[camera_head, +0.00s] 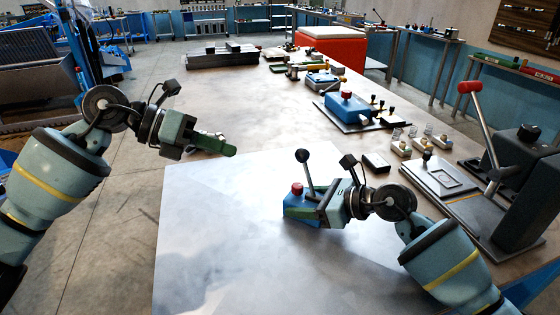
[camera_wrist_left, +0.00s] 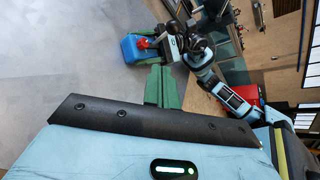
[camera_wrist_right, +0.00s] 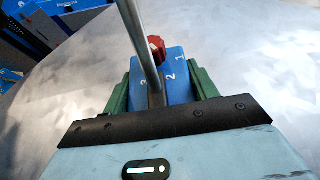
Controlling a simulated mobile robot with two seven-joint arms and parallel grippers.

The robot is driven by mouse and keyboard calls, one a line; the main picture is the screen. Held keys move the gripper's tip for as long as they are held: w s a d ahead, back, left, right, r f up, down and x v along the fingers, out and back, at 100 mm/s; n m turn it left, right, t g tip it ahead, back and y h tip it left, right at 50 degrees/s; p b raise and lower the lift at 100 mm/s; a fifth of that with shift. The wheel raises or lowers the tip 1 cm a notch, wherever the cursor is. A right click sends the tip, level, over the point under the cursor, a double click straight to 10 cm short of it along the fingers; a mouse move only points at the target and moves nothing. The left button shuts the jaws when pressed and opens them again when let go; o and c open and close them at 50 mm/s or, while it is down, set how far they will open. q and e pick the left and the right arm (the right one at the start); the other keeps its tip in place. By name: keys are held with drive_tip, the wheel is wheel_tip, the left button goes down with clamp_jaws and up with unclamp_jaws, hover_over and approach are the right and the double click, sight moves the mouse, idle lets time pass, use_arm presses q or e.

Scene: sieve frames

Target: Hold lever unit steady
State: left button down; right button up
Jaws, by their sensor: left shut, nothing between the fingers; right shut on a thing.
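The lever unit is a blue box (camera_head: 296,208) with a red knob (camera_head: 297,188) and a metal lever topped by a black ball (camera_head: 302,156). It sits on the pale grey sheet. My right gripper (camera_head: 318,213) is shut on it; in the right wrist view green fingers flank the blue body (camera_wrist_right: 177,82), marked 1, 2, 3, and the lever (camera_wrist_right: 142,45) rises past the knob. My left gripper (camera_head: 231,151) is shut and empty, raised to the left of the unit. The unit also shows in the left wrist view (camera_wrist_left: 130,49), beyond the shut fingers (camera_wrist_left: 160,86).
The pale sheet (camera_head: 215,235) is bare around the unit. Behind it stand another blue device (camera_head: 348,108), a black box (camera_head: 376,162) and small blocks (camera_head: 401,147). A large lever press (camera_head: 515,185) stands at the right. A red box (camera_head: 333,45) is at the far end.

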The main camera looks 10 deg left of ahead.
use_arm(q)
drive_tip(key=s+m, duration=0.1)
drive_tip(key=s+a+m, duration=0.1)
drive_tip(key=shift+s+a+f+t, duration=0.2)
drive_tip(key=shift+s+f+t, duration=0.1)
drive_tip(key=shift+f, duration=0.1)
approach(304, 166)
wheel_tip(304, 166, down, 3)
drive_tip(key=d, duration=0.3)
drive_tip(key=shift+w+d+r, duration=0.3)
drive_tip(key=shift+w+d, duration=0.1)
drive_tip(key=shift+w, duration=0.25)
drive_tip(key=shift+r, duration=0.1)
